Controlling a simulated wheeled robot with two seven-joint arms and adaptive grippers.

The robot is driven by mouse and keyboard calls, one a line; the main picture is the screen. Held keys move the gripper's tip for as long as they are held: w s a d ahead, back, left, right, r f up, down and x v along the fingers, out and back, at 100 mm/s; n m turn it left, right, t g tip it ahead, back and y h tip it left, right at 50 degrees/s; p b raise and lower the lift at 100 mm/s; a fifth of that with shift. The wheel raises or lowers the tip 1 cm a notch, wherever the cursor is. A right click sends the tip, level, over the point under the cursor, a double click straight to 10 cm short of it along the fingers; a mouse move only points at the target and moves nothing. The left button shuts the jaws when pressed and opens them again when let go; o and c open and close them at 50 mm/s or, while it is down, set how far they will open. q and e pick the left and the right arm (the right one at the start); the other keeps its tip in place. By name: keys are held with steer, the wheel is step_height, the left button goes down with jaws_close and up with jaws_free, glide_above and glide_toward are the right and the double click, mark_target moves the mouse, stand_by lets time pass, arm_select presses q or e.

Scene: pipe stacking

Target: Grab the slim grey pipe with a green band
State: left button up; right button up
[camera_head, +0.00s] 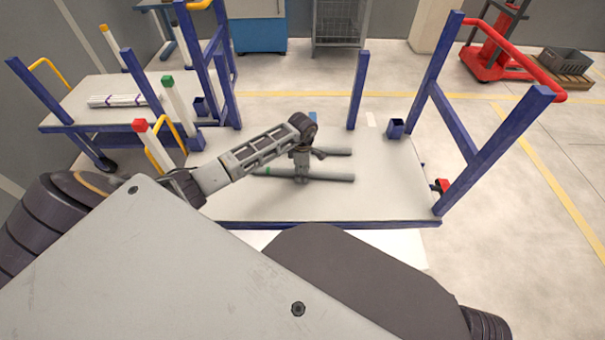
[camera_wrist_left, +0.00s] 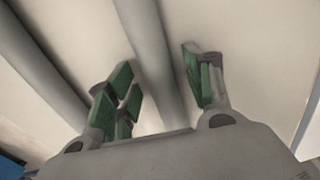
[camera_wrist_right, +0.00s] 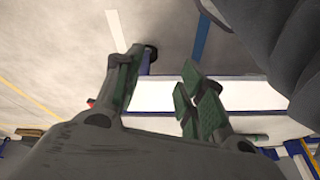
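A grey pipe with a green band (camera_head: 330,177) lies on the cart's flat bed, its band near its left end. My left gripper (camera_head: 301,178) is over the middle of this pipe, pointing down. In the left wrist view, a grey pipe (camera_wrist_left: 147,45) runs between the spread green-padded fingers (camera_wrist_left: 160,88). The fingers are open, with gaps to the pipe. The band is not visible in that view. A second grey pipe (camera_head: 338,152) lies behind, partly hidden by my gripper. My right gripper (camera_wrist_right: 160,90) is open and empty in the right wrist view; the head view does not show it.
The cart bed (camera_head: 390,195) has blue posts at its corners. A second cart (camera_head: 75,100) at left holds pale pipes (camera_head: 118,100). Posts with red, green and yellow tops stand along the left. A red-framed trolley (camera_head: 490,60) stands back right.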

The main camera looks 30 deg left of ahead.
arm_select(q)
steer(key=c, duration=1)
arm_select(e)
steer(key=shift+w+a+r, duration=0.1)
steer(key=shift+w+r, duration=0.2)
steer(key=shift+w, duration=0.2)
arm_select(q)
steer(key=shift+r, duration=0.1)
arm_select(e)
steer(key=shift+s, duration=0.1)
arm_select(q)
steer(key=shift+r, duration=0.55)
step_height(320, 180, up, 8)
steer(key=p, duration=0.2)
steer(key=shift+f+p, duration=0.15)
steer(key=shift+p, duration=0.2)
steer(key=shift+r, duration=0.5)
arm_select(e)
steer(key=f, duration=0.4)
steer(key=shift+d+g, duration=0.3)
steer(key=shift+d, duration=0.05)
steer(key=shift+s, duration=0.1)
